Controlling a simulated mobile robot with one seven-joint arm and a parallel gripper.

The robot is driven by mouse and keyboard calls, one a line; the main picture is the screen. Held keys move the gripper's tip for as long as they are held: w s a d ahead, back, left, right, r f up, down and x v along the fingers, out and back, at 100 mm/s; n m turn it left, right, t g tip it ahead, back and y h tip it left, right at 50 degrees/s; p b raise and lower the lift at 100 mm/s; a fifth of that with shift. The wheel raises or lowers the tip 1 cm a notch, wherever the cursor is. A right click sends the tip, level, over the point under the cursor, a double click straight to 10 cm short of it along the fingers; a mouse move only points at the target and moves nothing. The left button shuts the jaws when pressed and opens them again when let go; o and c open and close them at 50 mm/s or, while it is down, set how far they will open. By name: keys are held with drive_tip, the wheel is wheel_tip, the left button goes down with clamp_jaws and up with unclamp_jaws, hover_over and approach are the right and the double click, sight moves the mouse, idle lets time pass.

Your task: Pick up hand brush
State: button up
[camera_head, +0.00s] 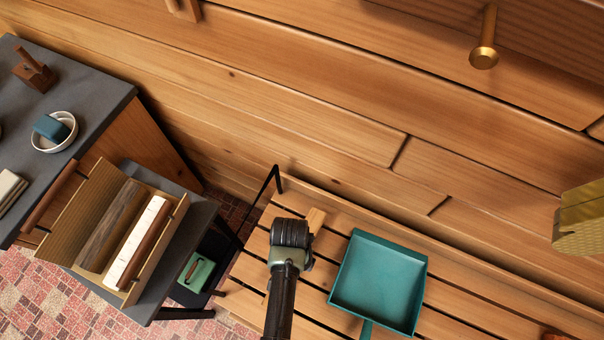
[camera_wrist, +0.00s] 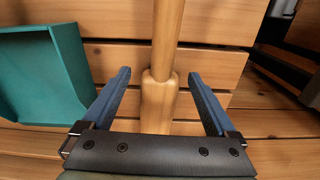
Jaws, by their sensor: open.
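A pale wooden handle, which looks like the hand brush (camera_wrist: 160,100), lies on the slatted wooden bench; its bristles are not visible. In the head view my arm covers most of it, and a pale wooden end (camera_head: 316,217) shows beside my wrist. My gripper (camera_wrist: 159,73) is open, with one blue finger on each side of the handle in the wrist view. A gap shows between each finger and the handle. The fingertips are hidden in the head view.
A teal dustpan (camera_head: 378,282) lies on the bench (camera_head: 468,312) just right of my arm. The log wall (camera_head: 300,110) rises behind. An open box (camera_head: 75,222) with long items stands on a grey surface at left. A brass peg (camera_head: 484,55) juts from the wall.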

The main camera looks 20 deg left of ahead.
drive_tip(key=shift+f, duration=0.25)
clamp_jaws()
idle(0.3)
drive_tip(key=shift+r, duration=0.1)
wheel_tip(320, 180, up, 10)
drive_tip(key=p, duration=0.2)
drive_tip(key=shift+p, duration=0.3)
